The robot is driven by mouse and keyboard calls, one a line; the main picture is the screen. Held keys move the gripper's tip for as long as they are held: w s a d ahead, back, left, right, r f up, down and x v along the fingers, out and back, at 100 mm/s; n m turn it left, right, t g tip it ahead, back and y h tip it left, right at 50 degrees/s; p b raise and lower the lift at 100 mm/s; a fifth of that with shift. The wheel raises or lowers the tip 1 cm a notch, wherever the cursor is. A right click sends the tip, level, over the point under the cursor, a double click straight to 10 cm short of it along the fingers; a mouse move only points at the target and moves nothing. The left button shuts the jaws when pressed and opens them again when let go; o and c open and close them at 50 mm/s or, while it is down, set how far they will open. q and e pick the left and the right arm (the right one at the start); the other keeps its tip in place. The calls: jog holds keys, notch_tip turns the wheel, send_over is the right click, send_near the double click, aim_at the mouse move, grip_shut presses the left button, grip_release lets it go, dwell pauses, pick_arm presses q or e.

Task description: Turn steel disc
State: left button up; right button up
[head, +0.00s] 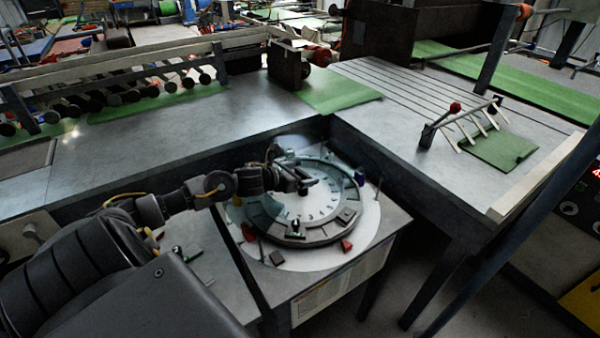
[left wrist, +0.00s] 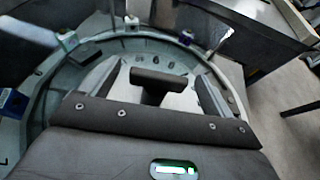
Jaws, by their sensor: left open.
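The steel disc (head: 318,207) lies flat on the round pale plate of a low table, with numerals on its face and a dark segmented ring around it. In the left wrist view, the disc's numbered face (left wrist: 152,61) shows beyond a dark T-shaped handle (left wrist: 158,79). My left gripper (head: 306,184) is over the disc, its jaws apart. In the left wrist view one finger stands on each side of the handle, with a gap to each; whether they are level with it is unclear. My right gripper is not in view.
A blue block (head: 359,178) and a red block (head: 346,245) sit by the ring, with thin upright posts nearby. Steel benches (head: 210,130) border the table behind and to the right. A rack with a red knob (head: 455,108) stands on the right bench.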

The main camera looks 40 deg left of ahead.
pick_arm(q)
jog(key=c, duration=1.4)
jog(key=shift+f, duration=0.1)
